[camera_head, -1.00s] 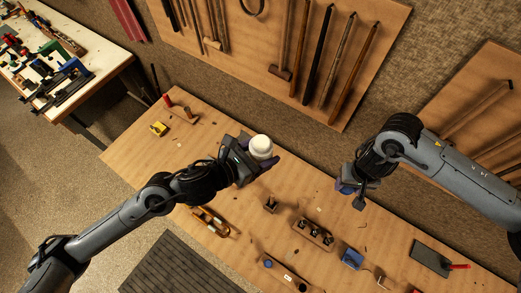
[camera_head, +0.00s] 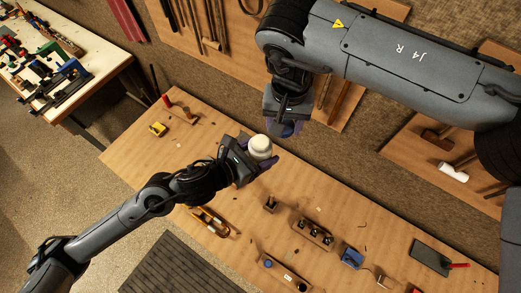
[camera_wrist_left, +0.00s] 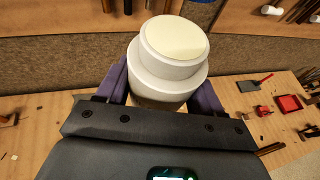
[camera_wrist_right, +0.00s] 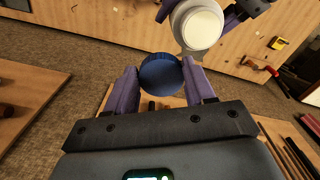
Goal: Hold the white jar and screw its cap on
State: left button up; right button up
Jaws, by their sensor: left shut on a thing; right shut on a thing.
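The white jar (camera_head: 260,146) is upright between the fingers of my left gripper (camera_head: 259,154), held above the bench. In the left wrist view the jar (camera_wrist_left: 168,62) has a stepped shoulder and a pale cream top with no cap on it. My right gripper (camera_wrist_right: 161,86) is shut on a round dark blue cap (camera_wrist_right: 160,72), seen in the right wrist view. In the head view my right gripper (camera_head: 284,128) is just up and right of the jar, its fingers partly hidden by its own wrist. The cap and jar look apart; their exact gap is unclear.
The wooden bench (camera_head: 330,205) below holds a yellow tape measure (camera_head: 158,129), an orange-handled tool (camera_head: 212,222), a wooden block of small parts (camera_head: 313,233), a blue box (camera_head: 351,258) and a dark plate (camera_head: 430,257). A tool board (camera_head: 210,30) stands behind.

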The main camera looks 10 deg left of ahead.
aim_at(260, 145)
jog(key=shift+n, duration=0.6)
jog(key=s+a+r, duration=0.4)
jog(key=r, duration=0.1)
jog(key=shift+s+a+r, duration=0.15)
jog(key=shift+a+r, duration=0.05)
jog(key=shift+a, duration=0.2)
jog(key=shift+f, duration=2.05)
jog(key=shift+f, duration=0.8)
jog(key=shift+f, duration=0.55)
jog(key=o, duration=1)
